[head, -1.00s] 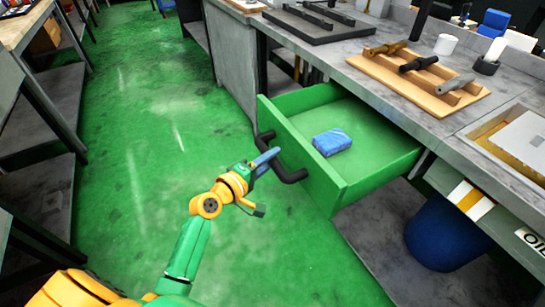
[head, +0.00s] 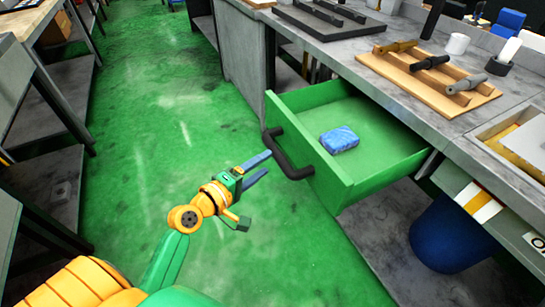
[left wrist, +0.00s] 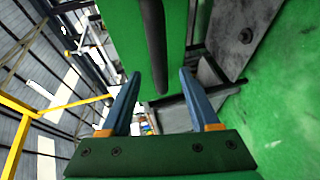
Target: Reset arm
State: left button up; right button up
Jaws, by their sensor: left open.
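My left gripper (head: 262,168) is open and empty in the head view, a little to the left of the dark handle (head: 286,155) of the green drawer (head: 318,172). Its blue fingers point toward the handle, with a small gap in the picture. In the left wrist view the two blue fingers (left wrist: 157,100) are apart, and the dark handle (left wrist: 154,45) shows beyond them, in front of the green drawer front. The drawer stands pulled out from under the workbench, with a blue block (head: 339,140) inside. My right gripper is not in view.
The grey workbench (head: 400,112) holds a wooden rack (head: 440,95) with several tools. A blue bin (head: 447,235) stands below it. Grey shelving (head: 40,130) lines the left side. The green floor (head: 130,150) between is clear.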

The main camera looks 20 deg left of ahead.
pick_arm(q)
jog(key=shift+s, duration=0.4)
jog(key=shift+a, duration=0.1)
jog(key=s+f+m+g+y+p, duration=0.2)
jog(key=s+f+m+g+p, duration=0.3)
jog(key=f, duration=0.6)
jog(key=s+f+m+g+y+p, duration=0.1)
jog(key=s+f+g+p, duration=0.15)
jog(key=s+f, duration=0.6)
jog(key=s+d+f+m+g, duration=0.1)
jog(key=s+f+m+g, duration=0.1)
jog(key=s, duration=0.4)
jog(key=s+f+m+g+p, duration=0.1)
jog(key=s+f+m+g, duration=0.1)
jog(key=s+f+m, duration=0.3)
jog(key=s+d+f+m+g+y+p, duration=0.1)
jog(key=s+f+m+g, duration=0.2)
jog(key=s, duration=0.6)
jog(key=shift+d+f+m, duration=0.35)
jog(key=shift+f+m, duration=0.05)
jog(key=shift+f, duration=0.15)
